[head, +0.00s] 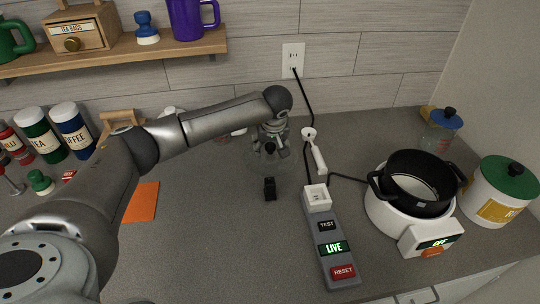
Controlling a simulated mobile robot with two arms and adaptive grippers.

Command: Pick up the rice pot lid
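My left gripper (270,151) points down over the counter behind the small black object. A dark knob shows between its fingers, with a faint clear outline around it that looks like a glass lid. I cannot tell whether the fingers close on the knob. The black pot (420,183) sits open, without a lid, on the white round cooker (393,222) at the right. A white canister (494,205) with a yellow label, partly cut by the frame edge, has a green lid (509,177) on top. Its label is not fully readable. My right gripper is out of view.
A grey power strip (325,240) with a lit LIVE sign lies in the middle. A white-handled item (316,152) and a small black object (269,188) are near my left gripper. A blue-lidded jar (443,128) stands behind the pot. Canisters and an orange sheet (142,202) are at left.

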